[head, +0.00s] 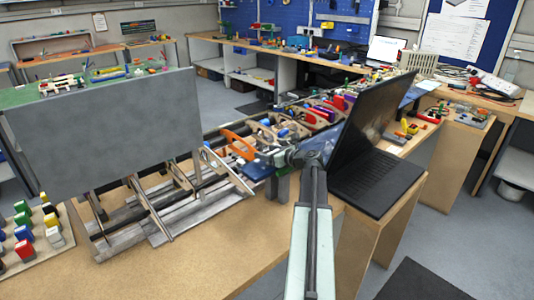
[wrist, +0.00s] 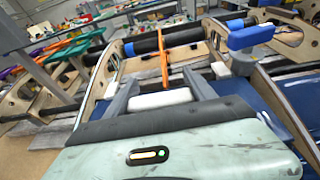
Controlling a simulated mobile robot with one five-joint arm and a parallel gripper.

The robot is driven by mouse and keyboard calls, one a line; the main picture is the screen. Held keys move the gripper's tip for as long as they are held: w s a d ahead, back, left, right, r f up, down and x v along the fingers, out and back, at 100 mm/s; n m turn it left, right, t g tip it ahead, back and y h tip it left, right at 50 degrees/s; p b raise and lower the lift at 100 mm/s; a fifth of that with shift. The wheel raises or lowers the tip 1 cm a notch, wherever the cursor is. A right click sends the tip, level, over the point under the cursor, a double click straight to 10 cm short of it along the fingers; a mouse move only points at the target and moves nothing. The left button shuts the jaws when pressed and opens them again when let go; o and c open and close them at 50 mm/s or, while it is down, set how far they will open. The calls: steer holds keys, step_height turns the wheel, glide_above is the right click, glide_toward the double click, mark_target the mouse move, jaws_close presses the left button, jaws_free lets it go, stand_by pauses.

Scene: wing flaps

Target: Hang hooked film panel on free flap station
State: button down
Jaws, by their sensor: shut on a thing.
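An orange hooked panel (head: 238,146) is at the left end of my gripper (head: 266,158) in the head view, above the flap rig. In the wrist view it shows nearly edge-on as a thin upright orange strip (wrist: 163,58), just ahead of my gripper (wrist: 160,98). The two grey fingers close on a pale block between them, which seems to belong to the orange panel; the join is hard to see. The strip overlaps a black tube (wrist: 190,37); I cannot tell whether its hook touches it. The rig's wooden ribs (wrist: 103,75) stand on either side.
A large grey board (head: 105,135) hides the rig's left part. An open laptop (head: 370,165) stands close right of my arm. Green panels (wrist: 75,46) and others hang farther left in the wrist view. A blue block (wrist: 250,37) and dark blue sheets lie at right. Bare benchtop (head: 190,255) is in front.

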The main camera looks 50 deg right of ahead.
steer(key=shift+f, duration=0.35)
steer(key=shift+c, duration=1.2)
jaws_free()
steer(key=shift+r, duration=0.1)
steer(key=p+v, duration=0.1)
steer(key=v, duration=0.7)
steer(key=shift+p, duration=0.4)
steer(key=shift+w, duration=0.1)
